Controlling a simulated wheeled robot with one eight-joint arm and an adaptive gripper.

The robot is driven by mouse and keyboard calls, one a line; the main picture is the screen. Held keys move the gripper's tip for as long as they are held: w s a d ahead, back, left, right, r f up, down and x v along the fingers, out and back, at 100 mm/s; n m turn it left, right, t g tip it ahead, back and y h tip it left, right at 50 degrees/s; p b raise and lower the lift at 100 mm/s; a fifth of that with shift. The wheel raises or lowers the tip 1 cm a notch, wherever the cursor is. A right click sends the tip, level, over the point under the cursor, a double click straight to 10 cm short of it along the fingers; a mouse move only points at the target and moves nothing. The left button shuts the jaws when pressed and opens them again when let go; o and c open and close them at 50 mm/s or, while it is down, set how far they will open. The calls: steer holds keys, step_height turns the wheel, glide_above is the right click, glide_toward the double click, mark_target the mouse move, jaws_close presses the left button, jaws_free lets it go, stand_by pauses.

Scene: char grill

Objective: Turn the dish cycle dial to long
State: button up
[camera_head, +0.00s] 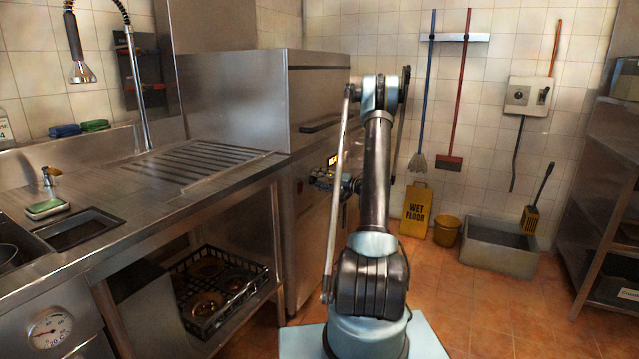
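The steel dishwasher (240,95) with its hood stands left of my arm, at the end of the steel counter. Its control panel is on the front, with a small yellow display (332,160). A small dark round part (299,186) shows on the front's left edge. I cannot make out the dish cycle dial or its setting; my gripper and arm cover part of the panel. My gripper (323,179) is at the panel, just below the display, pointing left. It is small and dark, and I cannot tell whether its fingers are open or touching anything.
A rack of dishes (222,290) sits under the counter. A yellow wet floor sign (415,212), a yellow bucket (447,230) and a floor basin (498,248) stand by the back wall. Steel shelving (610,190) is at right. Tiled floor between is clear.

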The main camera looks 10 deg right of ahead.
steer(key=shift+s, duration=0.1)
steer(key=v, duration=1.2)
steer(key=s+a+r+g+h, duration=0.25)
steer(key=s+a+r, duration=0.35)
steer(key=a, duration=0.3)
steer(key=s+a+r+n+g+h, duration=0.1)
steer(key=s+a+r+g+h, duration=0.15)
steer(key=s, duration=0.45)
steer(key=s+a+r+n+g+h, duration=0.1)
steer(key=s+a, duration=0.3)
steer(key=s, duration=0.3)
steer(key=s+d+f+h, duration=0.1)
steer(key=s+f+h, duration=0.2)
steer(key=s, duration=0.7)
steer(key=s+d+f+n+g+h, duration=0.1)
steer(key=s+d+f+h, duration=0.1)
steer(key=s, duration=0.8)
steer(key=s+d+f+g+h, duration=0.1)
steer(key=s+f+h, duration=0.2)
steer(key=s, duration=0.7)
steer(key=shift+s+d+f+n+h, duration=0.3)
steer(key=shift+s+d+f, duration=0.1)
steer(key=shift+f, duration=0.15)
